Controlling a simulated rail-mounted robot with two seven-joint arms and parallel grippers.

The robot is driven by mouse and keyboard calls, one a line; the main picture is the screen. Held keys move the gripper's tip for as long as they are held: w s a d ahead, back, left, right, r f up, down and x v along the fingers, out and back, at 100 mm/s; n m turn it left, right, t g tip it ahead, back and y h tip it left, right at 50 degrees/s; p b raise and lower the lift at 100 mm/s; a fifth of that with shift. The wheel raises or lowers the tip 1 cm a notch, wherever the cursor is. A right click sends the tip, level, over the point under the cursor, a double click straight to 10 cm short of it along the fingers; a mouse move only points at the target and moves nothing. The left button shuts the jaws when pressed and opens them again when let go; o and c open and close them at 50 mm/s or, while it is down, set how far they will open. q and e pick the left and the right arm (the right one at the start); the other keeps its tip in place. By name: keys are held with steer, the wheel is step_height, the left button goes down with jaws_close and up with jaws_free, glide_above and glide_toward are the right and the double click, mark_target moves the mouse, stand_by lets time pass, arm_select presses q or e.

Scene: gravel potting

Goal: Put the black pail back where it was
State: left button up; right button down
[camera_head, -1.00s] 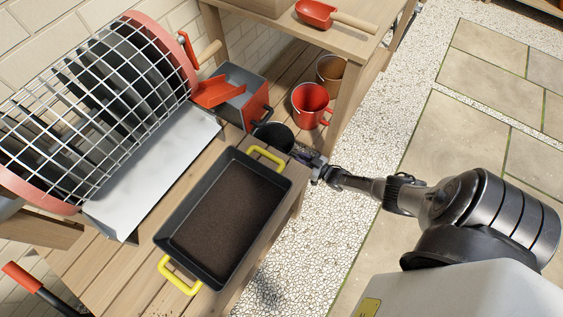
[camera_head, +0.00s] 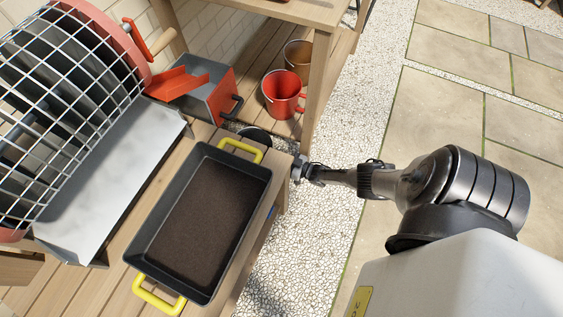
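The black pail (camera_head: 256,132) shows only as a dark rim and a bit of its inside, just beyond the yellow handle at the far end of the black tray. The bench end and tray handle hide the rest of it. My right gripper (camera_head: 296,168) is at the right edge of the bench, a little nearer than the pail and to its right. Its fingertips are hidden or too small to make out, so I cannot tell whether they hold the pail. My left gripper is not in view.
The black tray (camera_head: 157,240) of dark soil stands on the bench beside the wire drum (camera_head: 75,95) and its metal chute. A grey-and-red box (camera_head: 217,98) stands behind. A red pail (camera_head: 281,93) and a brown pail (camera_head: 298,53) stand on the rear table's lower shelf. Gravel lies right.

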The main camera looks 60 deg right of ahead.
steer(key=shift+r, duration=0.1)
steer(key=shift+d, duration=0.1)
steer(key=c, duration=1)
jaws_free()
steer(key=shift+c, duration=0.2)
steer(key=shift+s, duration=0.1)
steer(key=s+p, duration=0.2)
steer(key=s, duration=0.9)
steer(key=shift+s+d+p, duration=0.35)
steer(key=shift+s+p, duration=0.05)
